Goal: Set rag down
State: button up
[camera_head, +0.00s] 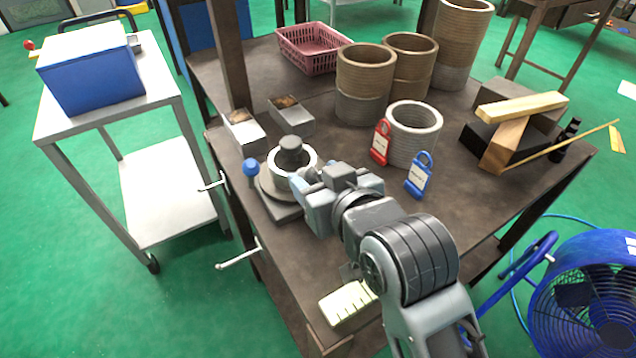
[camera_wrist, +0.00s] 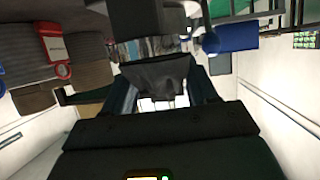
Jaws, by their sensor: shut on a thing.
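My gripper (camera_head: 303,183) is low over the right side of the indexing chuck (camera_head: 268,190), at the left part of the dark bench. In the wrist view, my gripper (camera_wrist: 162,82) is shut on a dark grey, cloth-like piece, which I take for the rag (camera_wrist: 157,74). The rag hangs bunched between the fingers. In the head view I cannot make the rag out; my gripper and wrist hide that spot. The chuck has a pale ring with a dark round piece on top and a blue ball knob (camera_head: 251,167) at its left. Whether the rag touches the chuck cannot be told.
A red tag (camera_head: 380,142) and a blue tag (camera_head: 419,176) stand by a grey ring (camera_head: 414,130) to the right. Two small metal boxes (camera_head: 291,116) lie behind the chuck. Wood pieces (camera_head: 508,140) lie far right. The bench middle (camera_head: 455,222) right of my arm is bare.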

jog(key=shift+r, duration=0.55)
jog(key=r, duration=0.3)
jog(key=shift+s+d+r, duration=0.15)
jog(key=shift+d+r, duration=0.1)
jog(key=shift+d, duration=0.1)
jog(key=s+d+r+p, duration=0.1)
jog(key=s+d+r, duration=0.4)
jog(key=d, duration=0.3)
jog(key=shift+r, duration=0.35)
jog(key=shift+s+d+r, duration=0.3)
jog(key=shift+s+d, duration=0.3)
